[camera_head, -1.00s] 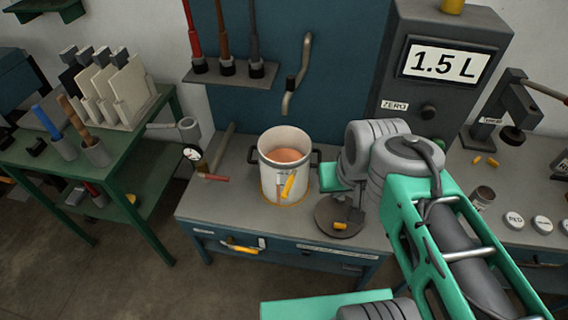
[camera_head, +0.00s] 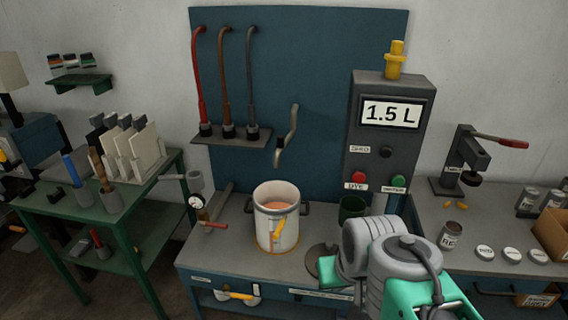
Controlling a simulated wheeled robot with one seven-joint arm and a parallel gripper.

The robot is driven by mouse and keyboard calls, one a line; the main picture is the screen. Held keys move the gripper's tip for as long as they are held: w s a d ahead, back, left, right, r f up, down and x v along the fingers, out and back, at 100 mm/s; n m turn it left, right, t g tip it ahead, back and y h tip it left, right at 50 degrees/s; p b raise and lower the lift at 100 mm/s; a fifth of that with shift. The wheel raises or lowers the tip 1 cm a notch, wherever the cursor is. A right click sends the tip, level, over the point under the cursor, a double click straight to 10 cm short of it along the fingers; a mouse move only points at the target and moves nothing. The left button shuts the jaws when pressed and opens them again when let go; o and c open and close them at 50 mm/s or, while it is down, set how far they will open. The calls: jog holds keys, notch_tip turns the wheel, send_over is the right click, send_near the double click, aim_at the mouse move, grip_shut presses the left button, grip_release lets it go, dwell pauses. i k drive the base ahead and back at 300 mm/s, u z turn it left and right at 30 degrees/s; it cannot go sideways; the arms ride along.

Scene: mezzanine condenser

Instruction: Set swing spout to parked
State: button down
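A bent grey-beige pipe (camera_head: 289,136), which looks like the swing spout, hangs on the blue back panel. Its lower end, with a dark collar, points down above and behind the pot. I see no mark showing a parked position. A white pot (camera_head: 284,232) with dark side handles, a yellow tap and orange-brown contents stands on the bench below it. My arm reaches in from the lower right, its grey wrist joints in front of the bench right of the pot. My gripper cannot be made out.
A dark control box (camera_head: 390,140) reading 1.5 L stands to the right, with red and green buttons. Red, brown and grey hoses (camera_head: 227,80) hang at left of the panel. A dark green cup (camera_head: 352,208) stands behind my arm.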

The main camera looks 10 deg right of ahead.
aim_at(282, 142)
jog(key=z, duration=0.15)
jog(key=k, duration=0.35)
jog(key=u, duration=1)
jog(key=i, duration=1.7)
jog(key=z, duration=0.9)
jog(key=i, duration=0.35)
jog(key=z, duration=0.45)
jog(key=k, duration=1)
jog(key=z, duration=0.85)
jog(key=i, duration=0.8)
